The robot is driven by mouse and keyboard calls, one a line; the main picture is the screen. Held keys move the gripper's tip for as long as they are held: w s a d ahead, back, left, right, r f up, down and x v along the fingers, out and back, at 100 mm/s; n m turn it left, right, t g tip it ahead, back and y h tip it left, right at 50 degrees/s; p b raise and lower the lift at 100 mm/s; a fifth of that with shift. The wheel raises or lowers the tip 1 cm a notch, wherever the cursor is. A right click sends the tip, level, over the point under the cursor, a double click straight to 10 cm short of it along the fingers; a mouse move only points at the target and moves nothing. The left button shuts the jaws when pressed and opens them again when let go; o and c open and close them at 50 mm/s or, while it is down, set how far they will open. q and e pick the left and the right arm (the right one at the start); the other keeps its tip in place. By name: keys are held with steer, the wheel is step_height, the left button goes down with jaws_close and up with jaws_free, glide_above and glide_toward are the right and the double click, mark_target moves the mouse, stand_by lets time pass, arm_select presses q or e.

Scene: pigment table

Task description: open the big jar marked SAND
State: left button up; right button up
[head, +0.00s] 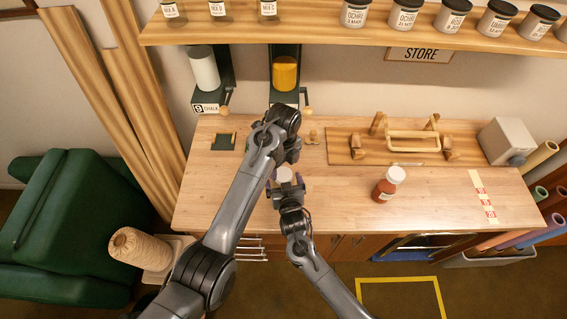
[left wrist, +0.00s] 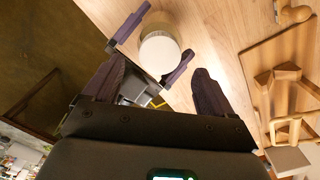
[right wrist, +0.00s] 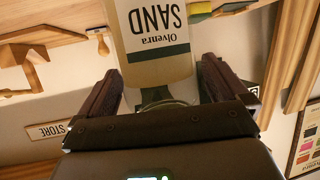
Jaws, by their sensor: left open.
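The big jar marked SAND (right wrist: 158,50) has clear walls, pale contents and a label that reads upside down in the right wrist view. Its white lid (head: 284,174) faces up in the head view. My right gripper (right wrist: 160,75) has its fingers on both sides of the jar, seemingly closed against it. In the left wrist view the lid (left wrist: 160,54) sits between the right fingers. My left gripper (left wrist: 158,82) is open and empty, its fingertips short of the lid. In the head view my left gripper (head: 288,155) partly hides the far side of the jar.
A brown bottle (head: 384,189) with a white cap stands to the right on the wooden table (head: 330,215). A wooden rack (head: 413,145) and a grey box (head: 507,141) are behind it. Two wall dispensers hang above the table's back. The table's front middle is mostly clear.

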arm_select(q)
steer(key=shift+o, duration=0.2)
steer(key=shift+r, duration=0.1)
steer(key=shift+o, duration=1.2)
arm_select(e)
steer(key=v, duration=1)
steer(key=shift+s, duration=0.35)
steer(key=shift+d+r, duration=0.1)
